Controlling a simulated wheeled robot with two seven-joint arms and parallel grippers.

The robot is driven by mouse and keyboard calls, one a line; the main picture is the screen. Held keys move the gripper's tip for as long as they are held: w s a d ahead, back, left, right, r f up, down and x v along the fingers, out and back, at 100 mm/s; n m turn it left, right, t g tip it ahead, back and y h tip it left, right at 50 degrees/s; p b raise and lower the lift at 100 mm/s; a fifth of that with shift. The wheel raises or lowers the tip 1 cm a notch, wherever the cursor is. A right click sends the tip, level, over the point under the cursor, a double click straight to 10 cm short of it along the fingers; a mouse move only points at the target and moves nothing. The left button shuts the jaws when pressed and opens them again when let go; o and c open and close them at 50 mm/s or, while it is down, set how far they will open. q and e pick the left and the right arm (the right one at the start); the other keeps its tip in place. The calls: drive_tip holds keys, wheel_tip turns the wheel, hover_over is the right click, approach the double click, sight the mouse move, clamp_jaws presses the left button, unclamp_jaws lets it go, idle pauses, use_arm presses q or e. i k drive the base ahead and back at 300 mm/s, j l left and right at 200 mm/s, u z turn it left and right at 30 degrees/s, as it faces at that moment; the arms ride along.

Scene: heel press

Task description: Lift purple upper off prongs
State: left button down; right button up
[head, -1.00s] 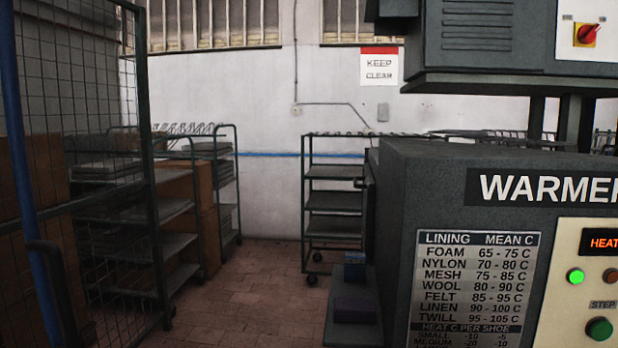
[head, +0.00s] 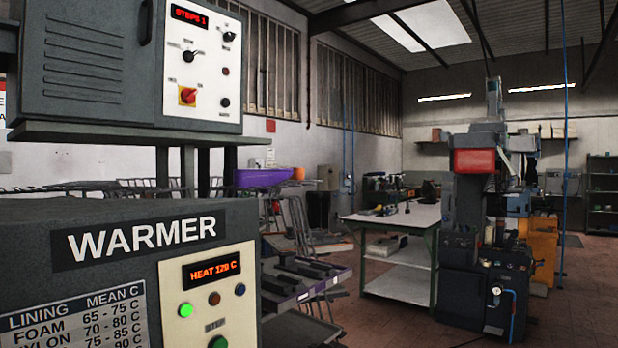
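A purple upper (head: 262,177) shows in the head view, just past the right side of the warmer (head: 130,240). It lies near the top of a metal wire rack (head: 297,222), and an orange piece (head: 298,173) is at its right end. I cannot tell how it rests on the prongs, as the warmer hides the lower part of the rack. Neither of my grippers is in view.
The warmer fills the left, with a display reading HEAT 120 C. Beside it is a low stand (head: 300,278) with dark bars. A white-topped table (head: 405,216) and a tall press (head: 480,215) stand right. Red floor lies open between.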

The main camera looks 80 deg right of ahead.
sight(245, 178)
drive_tip(key=z, duration=2.2)
